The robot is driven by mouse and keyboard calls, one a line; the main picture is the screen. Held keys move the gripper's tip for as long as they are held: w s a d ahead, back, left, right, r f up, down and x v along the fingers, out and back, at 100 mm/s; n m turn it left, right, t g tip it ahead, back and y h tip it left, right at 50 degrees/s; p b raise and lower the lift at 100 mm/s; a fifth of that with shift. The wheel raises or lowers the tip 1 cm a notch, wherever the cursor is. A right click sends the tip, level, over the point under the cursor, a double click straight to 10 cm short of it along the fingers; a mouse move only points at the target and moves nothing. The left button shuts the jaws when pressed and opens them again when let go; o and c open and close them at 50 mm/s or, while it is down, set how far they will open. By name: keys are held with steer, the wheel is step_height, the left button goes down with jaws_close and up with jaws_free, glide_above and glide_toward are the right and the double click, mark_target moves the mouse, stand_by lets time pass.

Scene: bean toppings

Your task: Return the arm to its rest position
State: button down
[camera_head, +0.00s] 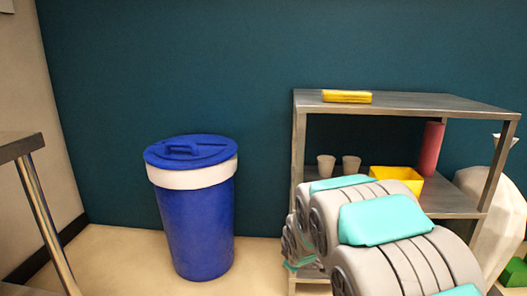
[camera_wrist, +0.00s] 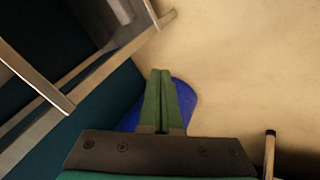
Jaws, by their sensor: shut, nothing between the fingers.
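My gripper (camera_wrist: 160,73) shows in the wrist view with its two green fingers together. It is shut and empty. Behind the fingers is part of a blue round shape (camera_wrist: 184,105), which looks like the blue bin. In the head view my grey and teal arm (camera_head: 385,222) fills the lower right, in front of the shelf. My gripper cannot be made out there.
A lidded blue bin (camera_head: 197,220) stands by the dark teal wall. A metal shelf (camera_head: 420,103) holds a yellow item (camera_head: 347,97), two cups, a yellow container (camera_head: 397,179) and a red cylinder (camera_head: 431,149). A table edge (camera_head: 20,147) is at left. Floor beside the bin is clear.

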steer(key=s+d+r+m+g, duration=0.2)
steer(key=s+r+m+g, duration=0.15)
steer(key=s, duration=1.05)
steer(key=s+d+r+m+g, duration=0.2)
steer(key=s+m, duration=0.2)
steer(key=s, duration=1.1)
steer(key=s+d+r+m+g, duration=0.2)
steer(key=s+r+m+g, duration=0.1)
steer(key=s, duration=1.1)
step_height(320, 180, up, 12)
steer(key=s+p, duration=0.1)
steer(key=p, duration=1.1)
steer(key=shift+r, duration=0.2)
steer(key=shift+d, duration=0.1)
